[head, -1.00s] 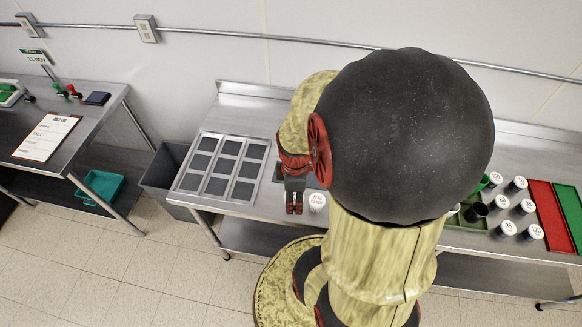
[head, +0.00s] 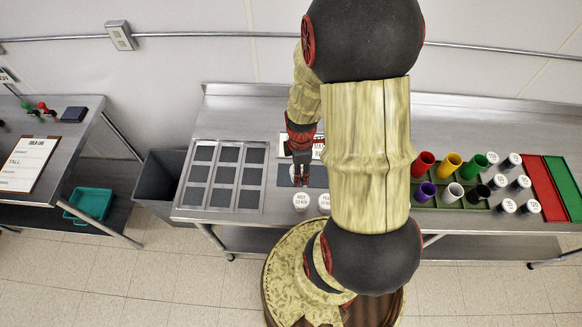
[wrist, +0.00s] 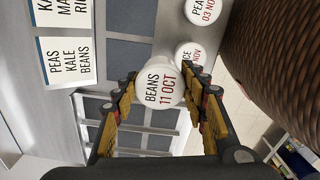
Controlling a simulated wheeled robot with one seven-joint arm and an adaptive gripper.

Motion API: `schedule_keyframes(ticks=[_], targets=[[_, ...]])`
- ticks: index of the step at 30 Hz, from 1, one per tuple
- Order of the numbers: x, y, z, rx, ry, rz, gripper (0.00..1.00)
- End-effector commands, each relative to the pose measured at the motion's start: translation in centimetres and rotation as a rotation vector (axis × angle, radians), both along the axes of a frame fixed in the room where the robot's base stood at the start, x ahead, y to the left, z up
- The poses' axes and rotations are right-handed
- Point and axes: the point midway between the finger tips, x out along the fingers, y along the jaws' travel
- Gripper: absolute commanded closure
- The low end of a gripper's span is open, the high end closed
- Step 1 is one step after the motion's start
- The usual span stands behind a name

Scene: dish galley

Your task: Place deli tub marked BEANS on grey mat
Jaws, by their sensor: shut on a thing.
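The tub marked BEANS 11 OCT (wrist: 158,86) has a round white lid and sits between the fingers of my gripper (wrist: 160,100) in the wrist view. My gripper (head: 302,180) is shut on it. In the head view the tub's white lid (head: 295,172) shows beside the fingers, partly hidden by them. A dark grey mat (head: 318,181) lies behind the front tubs, partly covered by my arm; it also shows in the wrist view (wrist: 126,51). The tub appears over or near the mat's left end; I cannot tell its height above the surface.
Two white-lidded tubs (head: 302,201) (head: 325,203) stand at the table's front edge. Label cards (wrist: 66,62) lie behind the mat. A tray with dark squares (head: 224,180) is left. Coloured cups (head: 451,166), several lidded tubs (head: 508,206) and red and green mats (head: 544,190) are right.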

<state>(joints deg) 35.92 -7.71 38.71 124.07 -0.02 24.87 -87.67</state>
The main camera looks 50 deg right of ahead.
Motion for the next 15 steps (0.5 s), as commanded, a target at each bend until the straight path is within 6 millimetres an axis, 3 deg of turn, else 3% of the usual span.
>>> schedule_keyframes(ticks=[4, 9, 15], targets=[[2.7, -1.2, -1.5, 0.002, 0.003, 0.002, 0.84], [4.7, -2.2, -4.3, 0.002, 0.003, 0.000, 0.84], [6.2, -3.0, -6.3, 0.001, 0.002, 0.000, 0.84]])
